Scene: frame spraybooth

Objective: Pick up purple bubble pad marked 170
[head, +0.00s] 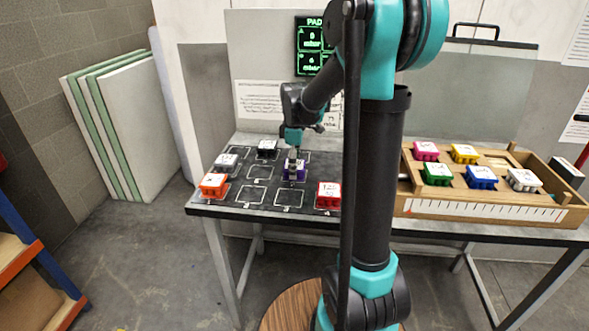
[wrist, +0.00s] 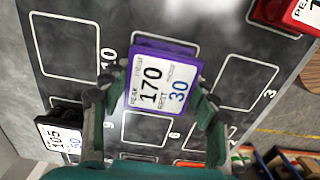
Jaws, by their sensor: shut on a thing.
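The purple bubble pad marked 170 (wrist: 158,80) has a white label reading 170 and 30, and sits between my gripper's fingers in the wrist view. In the head view the purple pad (head: 295,174) is on or just above the dark mat (head: 232,196) with white outlined squares; I cannot tell whether it touches the mat. My gripper (wrist: 155,97) is shut on the pad, one green finger on each side. In the head view my gripper (head: 293,155) points down over the pad, and its fingers partly cover it.
On the mat are an orange pad (head: 213,185), a grey pad (head: 226,163), a black pad (head: 267,149) and a red pad (head: 328,195). A wooden tray (head: 480,210) at right holds several coloured pads. A dark screen (head: 311,62) stands behind. Several outlined squares are empty.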

